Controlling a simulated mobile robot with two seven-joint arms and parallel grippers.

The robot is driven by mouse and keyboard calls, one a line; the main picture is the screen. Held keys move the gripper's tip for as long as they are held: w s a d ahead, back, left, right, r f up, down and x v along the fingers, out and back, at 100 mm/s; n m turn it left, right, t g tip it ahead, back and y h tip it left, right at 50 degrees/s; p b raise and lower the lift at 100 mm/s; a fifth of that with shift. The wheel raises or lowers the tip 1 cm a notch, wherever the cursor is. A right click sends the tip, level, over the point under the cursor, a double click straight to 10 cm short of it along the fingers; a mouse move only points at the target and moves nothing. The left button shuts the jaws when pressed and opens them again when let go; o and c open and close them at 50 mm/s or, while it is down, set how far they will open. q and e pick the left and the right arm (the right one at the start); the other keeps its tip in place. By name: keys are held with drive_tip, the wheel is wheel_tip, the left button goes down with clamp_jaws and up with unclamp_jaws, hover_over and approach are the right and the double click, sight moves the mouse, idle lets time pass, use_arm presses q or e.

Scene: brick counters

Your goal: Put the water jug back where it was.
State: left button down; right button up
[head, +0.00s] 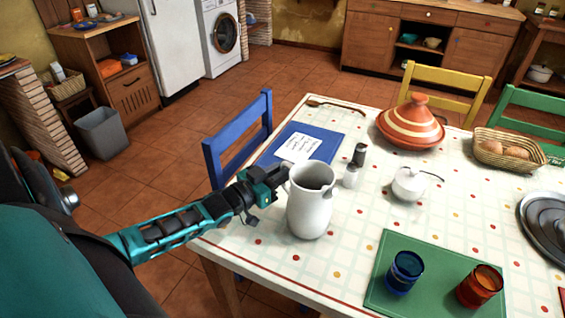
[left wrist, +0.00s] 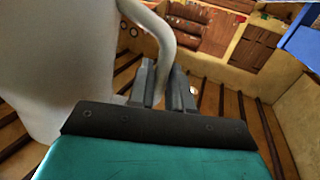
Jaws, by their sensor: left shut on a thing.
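The water jug (head: 310,208) is white and upright, at the near left part of the table in the head view. I cannot tell whether its base touches the cloth. My left gripper (head: 268,186) reaches it from the left and is shut on its handle. In the left wrist view the jug's pale body (left wrist: 58,65) fills the left side. The curved handle (left wrist: 163,30) runs down between the two fingers of my left gripper (left wrist: 166,85). My right gripper is not in view.
The table (head: 335,262) has a checked, dotted cloth. Near the jug are a blue placemat with a paper (head: 318,146), two shakers (head: 354,165), a white sugar bowl (head: 408,185) and a green placemat (head: 390,262) with two glasses. A tagine (head: 411,125) stands farther back. A blue chair (head: 238,140) is beside the table.

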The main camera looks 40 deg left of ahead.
use_arm(q)
drive_tip(key=shift+w+r, duration=0.1)
drive_tip(key=c, duration=1.4)
unclamp_jaws()
drive_tip(key=shift+f, duration=0.35)
drive_tip(key=o, duration=0.4)
drive_tip(key=shift+c, duration=0.2)
drive_tip(key=shift+r, duration=0.15)
drive_tip(key=s+a+p, duration=0.1)
drive_tip(key=s+a, duration=0.1)
drive_tip(key=s, duration=1)
